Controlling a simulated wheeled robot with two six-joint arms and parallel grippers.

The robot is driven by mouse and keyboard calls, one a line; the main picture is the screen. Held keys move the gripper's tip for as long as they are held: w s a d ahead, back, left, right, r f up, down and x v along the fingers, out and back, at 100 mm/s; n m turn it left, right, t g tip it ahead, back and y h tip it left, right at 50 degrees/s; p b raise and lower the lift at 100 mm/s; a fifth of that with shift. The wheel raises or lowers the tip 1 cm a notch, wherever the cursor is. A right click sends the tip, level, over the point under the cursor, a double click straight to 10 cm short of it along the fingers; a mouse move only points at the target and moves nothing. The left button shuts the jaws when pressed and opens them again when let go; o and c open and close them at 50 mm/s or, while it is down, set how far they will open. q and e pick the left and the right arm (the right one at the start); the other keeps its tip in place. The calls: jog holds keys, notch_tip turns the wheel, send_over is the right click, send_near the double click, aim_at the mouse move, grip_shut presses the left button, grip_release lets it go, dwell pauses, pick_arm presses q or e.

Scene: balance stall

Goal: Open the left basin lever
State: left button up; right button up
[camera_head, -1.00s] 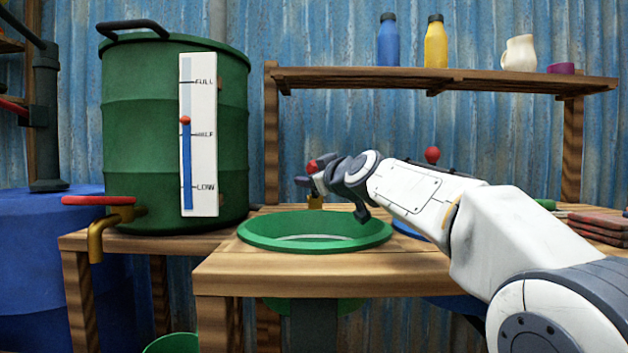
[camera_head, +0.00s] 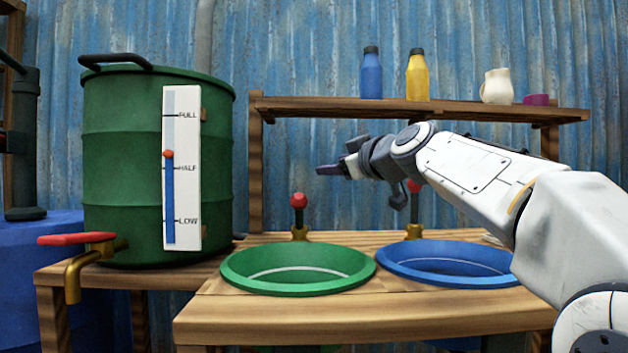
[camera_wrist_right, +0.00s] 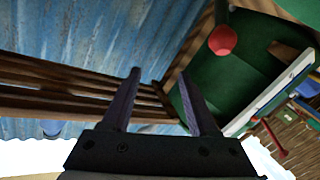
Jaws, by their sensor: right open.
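The left basin lever (camera_head: 299,202), a dark stem with a red ball on a brass base, stands about upright behind the green basin (camera_head: 240,278). A red ball also shows in the right wrist view (camera_wrist_right: 222,40), right of the fingers. My right gripper (camera_head: 328,170) is open and empty, above and to the right of the lever's ball in the head view and apart from it. Its two fingers (camera_wrist_right: 160,75) show nothing between them in the wrist view. A second lever (camera_head: 414,208) behind the blue basin (camera_head: 395,270) is partly hidden by my right arm. My left gripper is out of view.
A green barrel (camera_head: 130,180) with a level gauge and a red-handled brass tap (camera_head: 75,260) stands at left. A shelf (camera_head: 310,107) behind holds blue and yellow bottles, a jug and a purple cup. Open air surrounds my gripper above the green basin.

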jog(key=shift+s+d+r, duration=0.3)
jog(key=shift+d+r, duration=0.1)
jog(key=shift+d, duration=0.15)
jog(key=shift+s+d+r, duration=0.3)
jog(key=shift+d+r, duration=0.05)
jog(key=shift+d, duration=0.2)
